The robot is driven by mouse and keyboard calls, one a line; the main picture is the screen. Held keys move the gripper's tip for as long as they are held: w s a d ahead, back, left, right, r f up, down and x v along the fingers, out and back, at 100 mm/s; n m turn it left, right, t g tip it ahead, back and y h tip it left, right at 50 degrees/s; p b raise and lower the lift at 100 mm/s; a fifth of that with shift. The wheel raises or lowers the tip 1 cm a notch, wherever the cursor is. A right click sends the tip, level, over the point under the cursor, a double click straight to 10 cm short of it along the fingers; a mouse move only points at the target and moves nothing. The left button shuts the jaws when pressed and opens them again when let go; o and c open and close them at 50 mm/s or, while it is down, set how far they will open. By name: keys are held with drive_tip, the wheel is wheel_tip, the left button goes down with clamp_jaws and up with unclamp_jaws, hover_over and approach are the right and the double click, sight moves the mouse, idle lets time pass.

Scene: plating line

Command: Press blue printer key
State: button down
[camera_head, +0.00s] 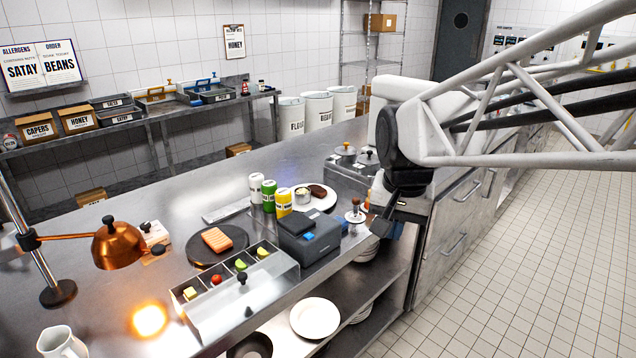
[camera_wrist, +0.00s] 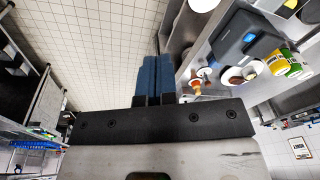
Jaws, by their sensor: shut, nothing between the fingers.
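The printer (camera_head: 300,245) is a dark grey box on the steel counter, right of the compartment bin. Its blue key (camera_head: 308,236) is a small bright square on the upper face. In the wrist view the printer (camera_wrist: 232,32) lies upper right and its blue key (camera_wrist: 249,37) shows clearly. My gripper (camera_wrist: 157,60) is shut and empty, its blue-grey fingers side by side. It is apart from the printer, to its right in the head view, near the counter's front edge. In the head view my arm's end partly hides the fingers.
Green and yellow cans (camera_head: 284,203) and a plate with food stand behind the printer. A wooden-handled stamp-like tool (camera_head: 355,212) stands between printer and arm. A bin (camera_head: 245,300) with food pieces and a copper lamp (camera_head: 118,246) are left. Open tiled floor lies right.

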drive_tip(key=w+a+m, duration=0.3)
drive_tip(key=w+a, duration=0.4)
drive_tip(key=w, duration=0.5)
drive_tip(key=m+g, duration=0.2)
hover_over(312, 234)
wheel_tip(312, 234, down, 3)
drive_tip(key=shift+r, duration=0.1)
wheel_tip(312, 234, down, 14)
idle(0.5)
